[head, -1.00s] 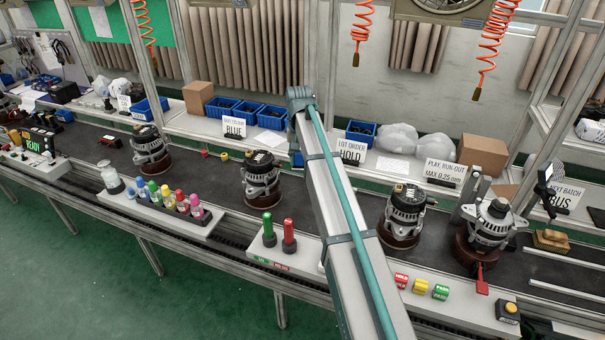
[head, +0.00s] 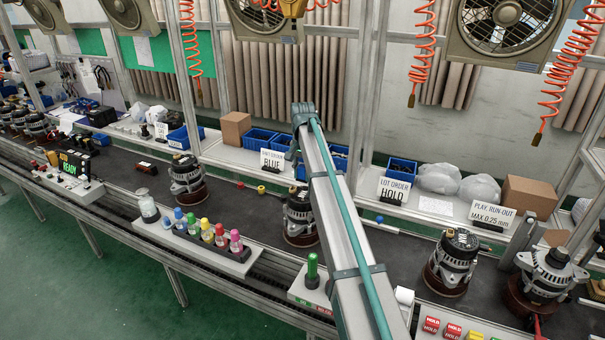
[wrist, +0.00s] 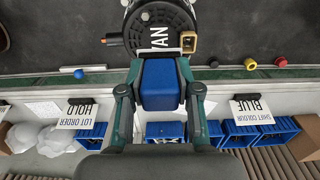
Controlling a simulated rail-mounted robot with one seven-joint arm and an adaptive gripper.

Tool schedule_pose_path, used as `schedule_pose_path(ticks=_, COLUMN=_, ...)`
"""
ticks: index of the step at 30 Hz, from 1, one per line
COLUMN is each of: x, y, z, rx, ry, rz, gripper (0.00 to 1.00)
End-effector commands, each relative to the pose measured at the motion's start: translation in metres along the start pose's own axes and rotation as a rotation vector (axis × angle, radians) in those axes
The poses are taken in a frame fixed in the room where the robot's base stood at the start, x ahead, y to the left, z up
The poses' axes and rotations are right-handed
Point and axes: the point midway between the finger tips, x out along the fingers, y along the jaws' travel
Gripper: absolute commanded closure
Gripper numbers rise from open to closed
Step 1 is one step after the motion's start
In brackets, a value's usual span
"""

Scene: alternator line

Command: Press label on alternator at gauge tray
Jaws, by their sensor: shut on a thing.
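My gripper (wrist: 160,92) is shut on a blue block (wrist: 159,82) in the wrist view. The block's front end is close against an alternator (wrist: 150,15), which shows dark and round from above. A white label (wrist: 159,38) reading "VAN" lies on it just ahead of the block; I cannot tell whether the block touches it. In the head view an alternator (head: 297,214) stands behind a gauge tray (head: 303,287) with a green-handled gauge (head: 312,271). My arm crosses the picture beside them and hides the gripper there.
More alternators stand on the dark belt to the left (head: 187,180) and right (head: 452,262). A tray of coloured bottles (head: 190,235) is at the front edge. Blue bins (head: 260,138) and signs line the back shelf. The belt between alternators is mostly clear.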

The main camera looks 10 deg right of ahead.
Motion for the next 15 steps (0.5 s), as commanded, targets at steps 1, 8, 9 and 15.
schedule_pose_path(ticks=1, x=0.0, y=0.0, z=0.0, rx=0.0, ry=0.0, rz=0.0, gripper=0.92)
schedule_pose_path(ticks=8, x=0.005, y=0.0, z=0.0, rx=-0.001, ry=0.0, rz=0.0, gripper=0.92)
schedule_pose_path(ticks=9, x=0.008, y=0.0, z=0.0, rx=-0.001, ry=0.0, rz=0.0, gripper=0.92)
schedule_pose_path(ticks=15, x=0.026, y=0.0, z=0.0, rx=-0.001, ry=0.0, rz=0.0, gripper=0.92)
